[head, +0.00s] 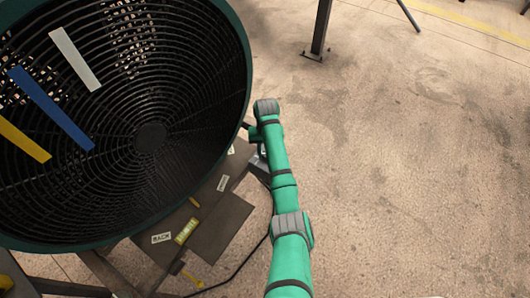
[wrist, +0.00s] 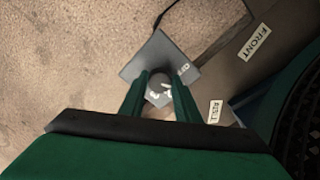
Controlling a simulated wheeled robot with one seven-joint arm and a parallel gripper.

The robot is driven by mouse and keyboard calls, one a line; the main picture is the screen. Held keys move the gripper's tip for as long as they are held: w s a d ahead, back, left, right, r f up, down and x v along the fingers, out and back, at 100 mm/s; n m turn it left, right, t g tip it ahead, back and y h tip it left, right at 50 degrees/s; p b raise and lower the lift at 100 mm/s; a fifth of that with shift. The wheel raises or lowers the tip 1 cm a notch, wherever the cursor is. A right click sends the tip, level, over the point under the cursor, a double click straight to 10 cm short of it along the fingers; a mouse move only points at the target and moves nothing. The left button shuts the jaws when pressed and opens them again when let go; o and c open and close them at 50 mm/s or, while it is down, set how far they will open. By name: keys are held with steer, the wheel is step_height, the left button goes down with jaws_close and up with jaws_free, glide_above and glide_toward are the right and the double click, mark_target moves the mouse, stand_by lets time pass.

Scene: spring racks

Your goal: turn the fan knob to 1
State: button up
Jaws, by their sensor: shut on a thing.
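The fan knob (wrist: 159,83) is a small grey round part on a grey plate (wrist: 150,56) in the wrist view. My gripper (wrist: 160,98) has its two green fingers on either side of it, shut on it. White marks show on the plate beside the knob, too small to read surely, so I cannot tell the knob's setting. In the head view the large black fan (head: 150,137) with its round grille fills the left.
White, blue and yellow strips hang at the fan's grille. Below the fan is a dark board with a RACK label (head: 161,238) and other labels, including a FRONT label (wrist: 254,42). A dark cable runs over the floor. A dark post (head: 320,30) stands behind. The floor at right is clear.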

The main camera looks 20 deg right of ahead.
steer(key=shift+w+r+m, duration=0.15)
steer(key=shift+w+m, duration=0.05)
steer(key=shift+m, duration=0.6)
steer(key=o, duration=1)
steer(key=shift+o, duration=0.2)
steer(key=shift+s, duration=0.1)
